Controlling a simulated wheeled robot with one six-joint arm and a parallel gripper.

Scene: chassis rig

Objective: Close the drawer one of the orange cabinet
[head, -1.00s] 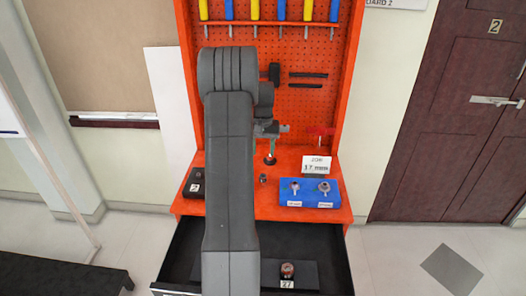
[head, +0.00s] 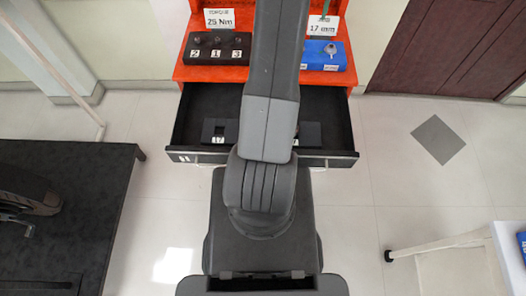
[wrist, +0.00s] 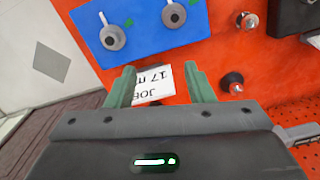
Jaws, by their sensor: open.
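The orange cabinet (head: 225,73) stands ahead in the head view. Its black drawer (head: 195,106) is pulled out below the orange top, and the drawer's front edge (head: 200,157) faces me. My arm hides the middle of the drawer. I cannot tell whether the fingers touch the card.
A black holder (head: 217,48) with several numbered pieces and a blue holder (head: 325,55) stand on the cabinet top. A black platform (head: 70,205) is at left. A white table (head: 509,250) is at lower right. Pale floor (head: 400,180) lies clear between them and the drawer.

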